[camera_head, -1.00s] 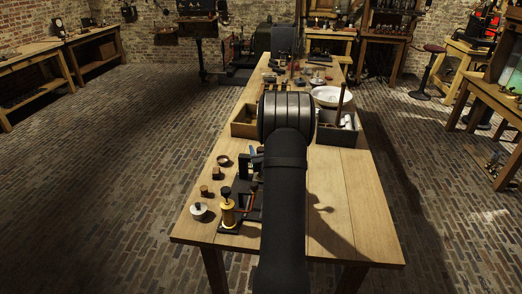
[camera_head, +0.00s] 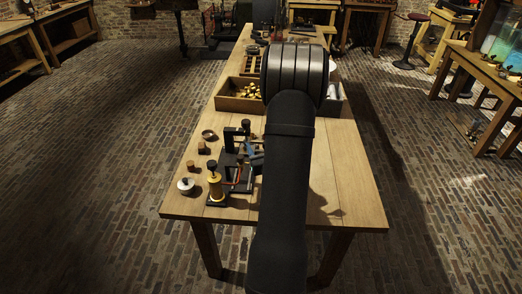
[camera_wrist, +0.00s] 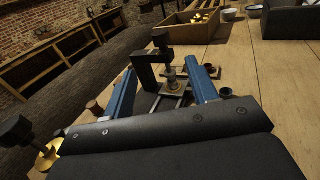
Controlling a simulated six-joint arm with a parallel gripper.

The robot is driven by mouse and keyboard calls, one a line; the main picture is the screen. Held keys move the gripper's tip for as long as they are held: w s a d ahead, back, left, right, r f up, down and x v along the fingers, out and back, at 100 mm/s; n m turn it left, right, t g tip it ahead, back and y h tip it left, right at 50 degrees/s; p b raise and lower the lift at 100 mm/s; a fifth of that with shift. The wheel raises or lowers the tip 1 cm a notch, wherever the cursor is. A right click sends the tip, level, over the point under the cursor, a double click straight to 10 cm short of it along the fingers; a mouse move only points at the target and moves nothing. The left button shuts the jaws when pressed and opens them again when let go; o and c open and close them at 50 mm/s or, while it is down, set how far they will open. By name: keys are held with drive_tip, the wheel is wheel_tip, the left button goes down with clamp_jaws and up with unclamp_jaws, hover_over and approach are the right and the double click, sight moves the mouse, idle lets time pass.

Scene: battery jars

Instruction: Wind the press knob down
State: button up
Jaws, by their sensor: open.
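The press is a black frame (camera_wrist: 146,66) on a dark base, with a round black knob (camera_wrist: 160,37) on top of a vertical screw. In the wrist view it stands upright, ahead of and between the two blue fingers of my gripper (camera_wrist: 161,67). The fingers are apart, with nothing visibly held between them, and the knob appears beyond their tips. Contact with the press cannot be told. In the head view the press (camera_head: 229,134) stands on the bench just left of my arm. My arm hides most of the gripper there.
A brass cylinder with a black knob (camera_head: 215,187) stands before the press. A white lidded jar (camera_head: 186,186), small brown pieces (camera_head: 202,149) and a round dish (camera_head: 209,135) are to its left. A wooden box (camera_head: 222,103) holds brass pieces behind. The bench's (camera_head: 350,185) right front is clear.

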drive_tip(key=shift+v, duration=0.75)
drive_tip(key=n+g+y, duration=0.4)
drive_tip(key=y, duration=0.2)
approach(243, 121)
drive_tip(key=shift+n, duration=0.3)
drive_tip(key=x, duration=0.7)
drive_tip(key=f+x, duration=0.1)
drive_tip(key=x, duration=0.3)
drive_tip(key=shift+w+d+f, duration=0.1)
drive_tip(key=shift+w+d, duration=0.05)
drive_tip(key=shift+w, duration=0.25)
